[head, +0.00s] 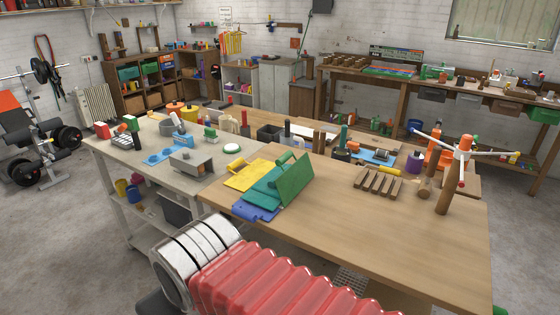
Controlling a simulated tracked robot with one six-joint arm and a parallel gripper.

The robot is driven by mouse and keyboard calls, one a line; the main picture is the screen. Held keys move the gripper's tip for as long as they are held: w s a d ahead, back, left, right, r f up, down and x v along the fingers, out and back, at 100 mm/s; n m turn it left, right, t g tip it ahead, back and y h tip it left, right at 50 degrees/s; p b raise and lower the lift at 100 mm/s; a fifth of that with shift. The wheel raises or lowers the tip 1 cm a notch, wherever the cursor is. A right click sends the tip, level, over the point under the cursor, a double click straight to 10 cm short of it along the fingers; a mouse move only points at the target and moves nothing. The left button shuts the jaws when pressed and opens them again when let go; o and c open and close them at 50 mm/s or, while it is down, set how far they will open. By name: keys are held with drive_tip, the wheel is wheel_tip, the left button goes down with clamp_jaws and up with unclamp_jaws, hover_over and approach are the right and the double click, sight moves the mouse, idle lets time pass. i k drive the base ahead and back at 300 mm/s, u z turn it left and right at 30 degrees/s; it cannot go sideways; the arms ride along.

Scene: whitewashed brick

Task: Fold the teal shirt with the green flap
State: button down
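The teal shirt (262,191) lies flat near the left end of the wooden table top (400,225). Its green flap (296,179) stands up, tilted, along the right side of the teal part. A green handle-like piece (284,158) shows at the upper edge. A yellow panel (246,174) with a rounded yellow piece on it lies on the far left side, and a blue panel (256,212) lies at the near side. How the panels join the teal part is not clear. My gripper is not in view; a red ribbed part and silver rings, probably my arm, fill the bottom middle.
A slatted wooden rack (378,185) with a yellow-handled tool lies right of the shirt. An upright orange-and-wood stand (450,165) with white arms is at the table's right. A grey table (140,150) with several items adjoins on the left. The wooden top's front middle is clear.

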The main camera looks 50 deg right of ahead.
sight(289, 183)
drive_tip(key=u, duration=0.05)
drive_tip(key=i, duration=1)
drive_tip(key=z, duration=0.05)
